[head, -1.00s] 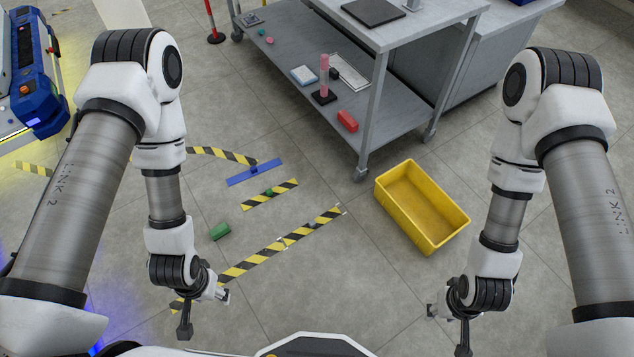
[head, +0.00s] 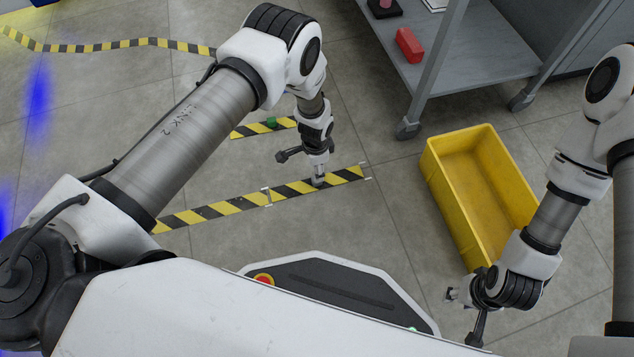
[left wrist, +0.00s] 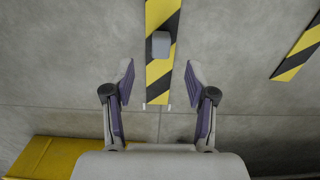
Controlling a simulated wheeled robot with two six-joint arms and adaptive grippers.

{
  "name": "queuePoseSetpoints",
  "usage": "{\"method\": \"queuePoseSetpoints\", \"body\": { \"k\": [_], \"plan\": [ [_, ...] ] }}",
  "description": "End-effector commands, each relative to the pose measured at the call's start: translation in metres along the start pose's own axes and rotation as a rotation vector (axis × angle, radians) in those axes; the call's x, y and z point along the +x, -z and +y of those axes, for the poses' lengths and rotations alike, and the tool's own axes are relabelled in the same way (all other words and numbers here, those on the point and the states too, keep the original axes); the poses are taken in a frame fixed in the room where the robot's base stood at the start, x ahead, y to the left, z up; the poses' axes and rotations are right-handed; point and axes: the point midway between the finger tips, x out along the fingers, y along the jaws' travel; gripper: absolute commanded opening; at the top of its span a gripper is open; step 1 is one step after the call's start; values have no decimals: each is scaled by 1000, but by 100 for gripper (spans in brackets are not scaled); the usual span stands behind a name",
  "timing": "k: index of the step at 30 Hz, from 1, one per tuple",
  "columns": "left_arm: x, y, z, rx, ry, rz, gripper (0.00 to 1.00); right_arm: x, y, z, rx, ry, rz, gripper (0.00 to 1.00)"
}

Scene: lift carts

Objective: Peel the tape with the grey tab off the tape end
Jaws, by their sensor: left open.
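The yellow-and-black tape (head: 222,207) lies on the floor in a long strip. White marks show at its right end and partway along it. In the left wrist view the tape (left wrist: 158,88) runs up the middle, and the grey tab (left wrist: 160,45) sits on it as a small block. My left gripper (head: 319,183) is low over the right part of the strip. In the left wrist view its fingers (left wrist: 160,65) are open and empty, one each side of the tape, with the tab just beyond the tips. My right gripper (head: 453,295) is beside the yellow box, its jaws too small to read.
The yellow box (head: 431,168) stands on the floor to the right of the tape. A shorter tape strip (head: 247,130) with a green piece (head: 271,122) lies behind my left gripper. The grey cart (head: 470,85) is at the back right, with a red block (head: 409,45) on its shelf.

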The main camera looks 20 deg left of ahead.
Motion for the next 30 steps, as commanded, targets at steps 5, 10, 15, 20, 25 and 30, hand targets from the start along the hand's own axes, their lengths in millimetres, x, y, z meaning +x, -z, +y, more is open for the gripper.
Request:
{"method": "queuePoseSetpoints", "body": {
  "k": [5,10,15,20,25,30],
  "plan": [
    [16,5,-2,19,-1,0,56,13,1,0,1,0,3,40],
    [48,4,-1,16,-1,0,56,33,2,1,5,0,5,40],
    [76,4,-2,14,0,1,56,51,3,1,9,-1,8,40],
    [82,4,-2,15,0,0,56,54,3,1,11,-1,9,40],
    [81,4,-2,15,0,0,56,52,4,1,11,-1,9,40],
    [81,4,-2,15,0,1,0,52,3,1,10,-1,9,40]
  ]
}}
